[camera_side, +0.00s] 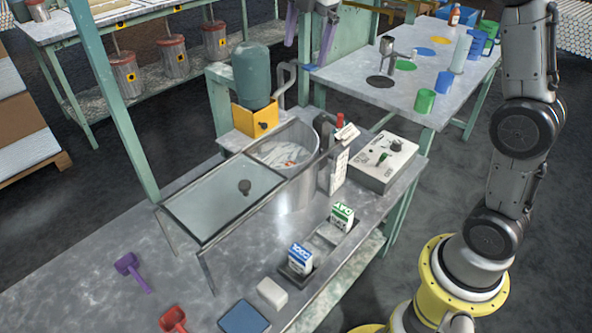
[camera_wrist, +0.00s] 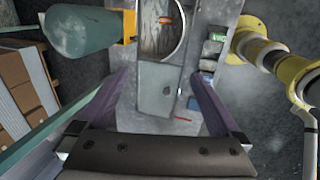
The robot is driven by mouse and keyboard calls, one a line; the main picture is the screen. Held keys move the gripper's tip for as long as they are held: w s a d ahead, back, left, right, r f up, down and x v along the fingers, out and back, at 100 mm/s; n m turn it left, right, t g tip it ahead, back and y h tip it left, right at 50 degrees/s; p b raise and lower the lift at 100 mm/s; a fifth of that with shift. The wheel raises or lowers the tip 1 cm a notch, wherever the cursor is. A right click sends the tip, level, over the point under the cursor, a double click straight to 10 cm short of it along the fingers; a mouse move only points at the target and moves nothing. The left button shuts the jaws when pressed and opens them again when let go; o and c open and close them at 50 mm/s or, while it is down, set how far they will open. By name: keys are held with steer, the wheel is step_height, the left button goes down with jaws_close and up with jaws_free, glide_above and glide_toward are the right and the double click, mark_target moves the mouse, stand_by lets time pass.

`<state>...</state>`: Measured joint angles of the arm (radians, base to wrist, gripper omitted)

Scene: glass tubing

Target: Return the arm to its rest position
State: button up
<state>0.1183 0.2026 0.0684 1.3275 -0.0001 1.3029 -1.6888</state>
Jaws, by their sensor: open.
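My gripper (camera_side: 308,48) is high at the top of the side view, with its two purple fingers pointing down and spread apart. It also shows in the wrist view (camera_wrist: 160,76), open, with nothing between the fingers. It is above the workbench (camera_side: 90,255) and clear of everything on it. A round metal vat (camera_side: 297,190) stands on the bench with pale and orange pieces inside; in the wrist view the vat (camera_wrist: 181,38) is beyond the fingertips.
A green motor-like bottle (camera_side: 251,75) on a yellow block (camera_side: 256,119) rises behind the vat. A control box (camera_side: 382,163) and two small cartons (camera_side: 342,216) (camera_side: 299,259) stand to the right. Purple (camera_side: 131,268) and red (camera_side: 173,319) scoops lie front left. A green post (camera_side: 115,100) stands left.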

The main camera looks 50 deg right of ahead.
steer(key=s+a+r+m+t, duration=0.1)
steer(key=s+a+r+m, duration=0.15)
steer(key=s, duration=0.65)
steer(key=s+a+r+m+t, duration=0.1)
steer(key=s+a+m, duration=0.15)
steer(key=s, duration=0.55)
steer(key=s+f+m, duration=1.2)
steer(key=m, duration=0.1)
steer(key=shift+a+t, duration=0.2)
steer(key=shift+t, duration=0.2)
